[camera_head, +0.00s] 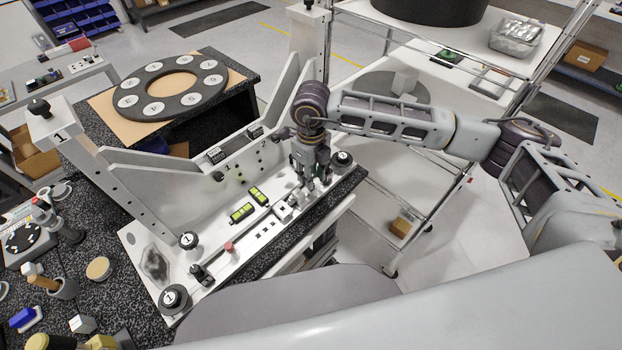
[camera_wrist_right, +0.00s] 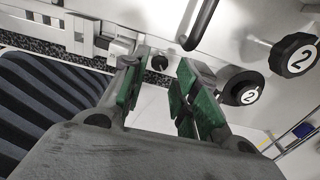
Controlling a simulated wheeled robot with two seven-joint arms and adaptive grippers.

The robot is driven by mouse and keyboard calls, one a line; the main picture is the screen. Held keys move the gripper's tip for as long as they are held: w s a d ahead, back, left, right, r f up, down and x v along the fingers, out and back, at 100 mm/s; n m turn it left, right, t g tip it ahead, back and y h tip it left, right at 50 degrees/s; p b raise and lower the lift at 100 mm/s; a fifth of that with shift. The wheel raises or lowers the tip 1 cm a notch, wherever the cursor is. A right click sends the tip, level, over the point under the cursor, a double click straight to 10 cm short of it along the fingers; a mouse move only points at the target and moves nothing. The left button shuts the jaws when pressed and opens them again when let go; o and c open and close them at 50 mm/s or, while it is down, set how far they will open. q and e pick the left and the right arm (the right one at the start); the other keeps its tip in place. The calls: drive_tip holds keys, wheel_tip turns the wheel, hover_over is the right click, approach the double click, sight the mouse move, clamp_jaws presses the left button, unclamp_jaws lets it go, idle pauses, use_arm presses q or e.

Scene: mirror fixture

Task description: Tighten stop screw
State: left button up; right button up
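The mirror fixture (camera_head: 200,175) is a large white frame and base on a speckled black bench. My right gripper (camera_head: 308,178) is over the right end of its base, beside a round black knob marked 2 (camera_head: 341,158). In the right wrist view my right gripper (camera_wrist_right: 161,84) has its two green-padded fingers apart with nothing between them. A small black knob (camera_wrist_right: 159,62), possibly the stop screw, shows just beyond the fingertips, apart from them. A knob marked 2 (camera_wrist_right: 244,92) is right of the fingers. My left gripper is not in view.
Knobs marked 1 (camera_head: 174,298) are at the base's left end. A dark ring with white discs (camera_head: 171,88) lies on a table behind. A wire rack (camera_head: 412,200) stands to the right.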

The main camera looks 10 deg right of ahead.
drive_tip(key=shift+f+p, duration=0.3)
drive_tip(key=shift+f, duration=1.5)
drive_tip(key=shift+c, duration=0.5)
clamp_jaws()
